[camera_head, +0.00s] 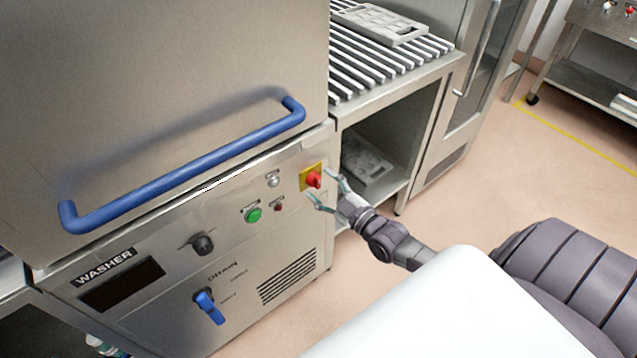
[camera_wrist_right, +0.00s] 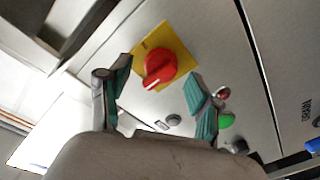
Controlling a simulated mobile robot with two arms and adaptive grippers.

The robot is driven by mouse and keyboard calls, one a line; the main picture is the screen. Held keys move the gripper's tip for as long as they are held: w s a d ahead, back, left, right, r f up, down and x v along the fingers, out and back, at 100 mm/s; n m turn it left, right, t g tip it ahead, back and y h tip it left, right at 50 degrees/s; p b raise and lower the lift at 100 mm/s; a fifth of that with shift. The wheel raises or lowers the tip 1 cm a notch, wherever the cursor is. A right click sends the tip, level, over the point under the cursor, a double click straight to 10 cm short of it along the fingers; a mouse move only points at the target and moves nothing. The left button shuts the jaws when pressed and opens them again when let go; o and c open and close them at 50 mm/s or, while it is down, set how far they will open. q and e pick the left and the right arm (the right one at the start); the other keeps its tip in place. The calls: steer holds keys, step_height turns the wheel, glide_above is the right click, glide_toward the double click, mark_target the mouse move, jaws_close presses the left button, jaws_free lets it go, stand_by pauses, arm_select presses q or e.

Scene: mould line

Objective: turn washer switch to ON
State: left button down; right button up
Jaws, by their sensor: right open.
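The washer switch (camera_head: 314,179) is a red rotary knob on a yellow square plate, at the upper right of the washer's (camera_head: 150,260) front panel. In the right wrist view the red knob (camera_wrist_right: 159,66) shows between and just beyond the fingertips, its grip ridge slanting on the yellow plate (camera_wrist_right: 180,45). My right gripper (camera_head: 325,190) is open in front of the switch, one teal finger to each side; it also shows in the right wrist view (camera_wrist_right: 160,85). I cannot tell whether the fingers touch the knob. My left gripper is not in view.
A green button (camera_head: 253,215), a black knob (camera_head: 202,244) and a blue drain handle (camera_head: 208,306) are on the same panel. A blue bar handle (camera_head: 185,175) runs across the washer door above. A slatted roller table (camera_head: 370,60) with a grey mould stands right.

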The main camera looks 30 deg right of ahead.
steer(key=shift+w+a, duration=0.15)
steer(key=shift+w, duration=0.65)
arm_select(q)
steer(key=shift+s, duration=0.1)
arm_select(e)
steer(key=shift+c, duration=0.4)
steer(key=c, duration=1.1)
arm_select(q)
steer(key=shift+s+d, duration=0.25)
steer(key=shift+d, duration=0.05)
